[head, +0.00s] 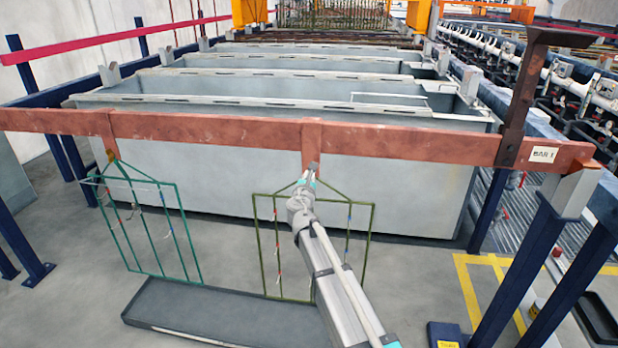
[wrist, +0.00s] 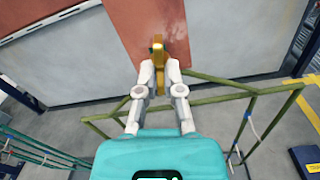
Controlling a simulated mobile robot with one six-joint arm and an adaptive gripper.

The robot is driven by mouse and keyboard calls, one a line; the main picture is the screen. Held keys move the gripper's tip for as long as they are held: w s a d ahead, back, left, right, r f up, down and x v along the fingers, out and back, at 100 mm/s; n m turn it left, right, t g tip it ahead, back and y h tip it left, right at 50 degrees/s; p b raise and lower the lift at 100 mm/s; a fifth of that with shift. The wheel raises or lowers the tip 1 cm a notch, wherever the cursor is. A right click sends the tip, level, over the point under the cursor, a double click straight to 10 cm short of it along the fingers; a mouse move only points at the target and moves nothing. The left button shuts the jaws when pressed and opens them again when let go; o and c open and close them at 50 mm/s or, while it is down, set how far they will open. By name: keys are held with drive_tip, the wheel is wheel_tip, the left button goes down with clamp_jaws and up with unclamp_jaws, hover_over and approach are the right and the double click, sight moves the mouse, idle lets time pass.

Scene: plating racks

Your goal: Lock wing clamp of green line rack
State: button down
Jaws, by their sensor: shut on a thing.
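A brass-coloured wing clamp (wrist: 158,47) shows in the wrist view against a copper-red hanger plate. My gripper (wrist: 158,76) is shut on its near end, one finger on each side. In the head view my gripper (head: 312,168) is at the hanger below the red-brown bar (head: 210,126). An olive-green rack (head: 369,235) hangs there, partly hidden behind my arm; its top frame also crosses the wrist view (wrist: 215,98). A teal-green rack (head: 181,225) hangs from the bar further left. I cannot tell whether the clamp is locked.
A long grey tank (head: 240,185) stands behind the bar, with more tanks beyond. A dark tray (head: 215,310) lies on the floor under the racks. A blue post (head: 545,260) supports the bar at the right.

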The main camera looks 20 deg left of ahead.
drive_tip(key=shift+n, duration=1.2)
drive_tip(key=c, duration=0.8)
unclamp_jaws()
drive_tip(key=shift+s, duration=0.1)
drive_tip(key=v, duration=1.1)
drive_tip(key=shift+s+d, duration=0.2)
drive_tip(key=shift+s, duration=0.2)
